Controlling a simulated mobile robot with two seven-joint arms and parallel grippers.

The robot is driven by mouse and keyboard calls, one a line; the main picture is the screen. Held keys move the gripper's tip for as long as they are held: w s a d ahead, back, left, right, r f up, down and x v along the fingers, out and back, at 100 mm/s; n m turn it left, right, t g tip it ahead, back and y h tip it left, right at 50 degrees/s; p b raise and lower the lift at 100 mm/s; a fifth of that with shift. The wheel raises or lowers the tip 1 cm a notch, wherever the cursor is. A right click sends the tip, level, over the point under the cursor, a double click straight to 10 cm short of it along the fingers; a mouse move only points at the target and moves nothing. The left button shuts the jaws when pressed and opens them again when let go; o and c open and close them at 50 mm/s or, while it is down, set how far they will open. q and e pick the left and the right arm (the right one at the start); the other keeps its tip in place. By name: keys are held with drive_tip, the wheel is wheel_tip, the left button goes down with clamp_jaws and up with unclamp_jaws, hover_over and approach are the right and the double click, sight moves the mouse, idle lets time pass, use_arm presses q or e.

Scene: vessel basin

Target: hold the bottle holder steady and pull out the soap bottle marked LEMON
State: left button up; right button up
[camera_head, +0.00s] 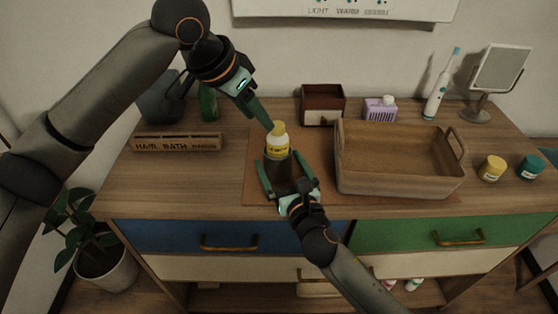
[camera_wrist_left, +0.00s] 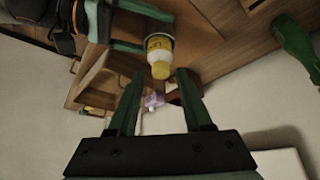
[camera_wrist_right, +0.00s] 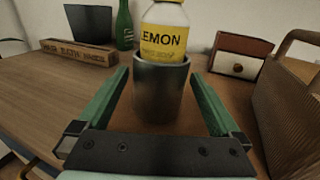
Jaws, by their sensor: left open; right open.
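The LEMON soap bottle (camera_head: 278,142) has a yellow label and stands upright in the dark round bottle holder (camera_head: 281,175) on the dresser. In the right wrist view the label of the bottle (camera_wrist_right: 163,38) reads LEMON, and its lower part is hidden inside the holder (camera_wrist_right: 160,88). My right gripper (camera_head: 289,182) is open, with its fingers on either side of the holder; gaps show at both sides. My left gripper (camera_head: 268,124) is open above the bottle. In the left wrist view the bottle's yellow cap (camera_wrist_left: 160,68) lies just beyond and between the fingertips.
A wooden basket (camera_head: 395,185) stands close on the right. A small dark and white box (camera_head: 322,118), a purple container (camera_head: 380,110) and a green bottle (camera_head: 208,103) stand behind. A HAIR BATH box (camera_head: 178,142) lies at left. The dresser's front left is clear.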

drive_tip(key=shift+w+a, duration=0.2)
drive_tip(key=shift+w, duration=0.25)
drive_tip(key=c, duration=1.3)
